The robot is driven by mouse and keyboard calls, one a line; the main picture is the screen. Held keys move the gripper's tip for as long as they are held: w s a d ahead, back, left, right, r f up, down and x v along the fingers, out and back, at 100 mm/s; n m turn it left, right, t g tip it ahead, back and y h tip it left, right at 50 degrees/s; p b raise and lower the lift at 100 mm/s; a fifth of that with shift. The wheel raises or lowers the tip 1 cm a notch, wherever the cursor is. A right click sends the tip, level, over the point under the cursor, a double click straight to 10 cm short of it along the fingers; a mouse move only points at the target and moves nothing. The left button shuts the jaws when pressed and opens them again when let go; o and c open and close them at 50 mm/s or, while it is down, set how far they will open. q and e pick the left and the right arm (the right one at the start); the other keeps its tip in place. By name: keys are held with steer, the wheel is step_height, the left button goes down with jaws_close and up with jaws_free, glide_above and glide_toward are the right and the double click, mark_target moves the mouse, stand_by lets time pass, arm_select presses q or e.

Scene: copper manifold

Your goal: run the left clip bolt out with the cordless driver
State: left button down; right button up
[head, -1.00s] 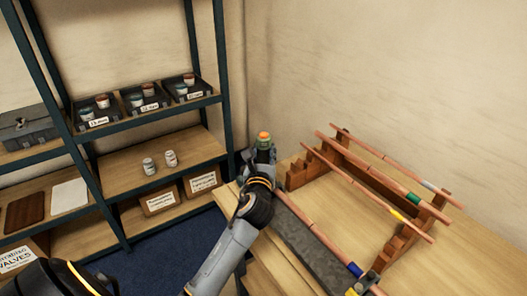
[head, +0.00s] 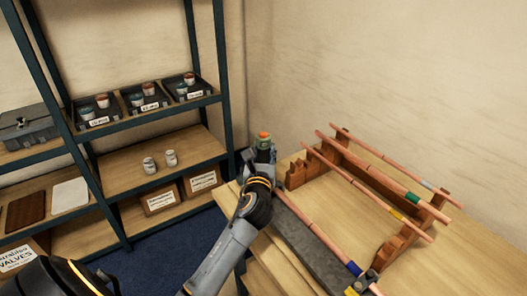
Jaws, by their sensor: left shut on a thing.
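A copper pipe with a blue band (head: 317,231) runs along a dark grey block (head: 300,238) from beside my gripper to the lower right. A metal clip (head: 366,282) sits at the pipe's near end. The left clip bolt cannot be made out; my gripper may cover it. My right gripper is out of view.
A wooden rack (head: 365,172) holding several copper pipes stands on the bench behind the block. A shelf unit (head: 160,172) with bins, jars and boxes stands at the left. Bare bench top (head: 465,250) shows at the right.

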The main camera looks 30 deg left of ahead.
mark_target(264, 133)
arm_select(q)
steer(key=shift+s+f, duration=0.1)
steer(key=shift+f, duration=0.25)
stand_by(0.3)
steer(key=shift+d+p, duration=0.1)
steer(key=shift+p, duration=0.3)
steer(key=shift+s, duration=0.1)
stand_by(0.4)
steer(key=shift+r+p, duration=0.15)
steer(key=shift+p, duration=0.25)
stand_by(0.4)
stand_by(0.4)
steer(key=r+p, duration=0.2)
steer(key=p, duration=0.1)
steer(key=shift+w+r, duration=0.25)
steer(key=shift+r+p, duration=1.8)
steer(key=shift+r, duration=0.25)
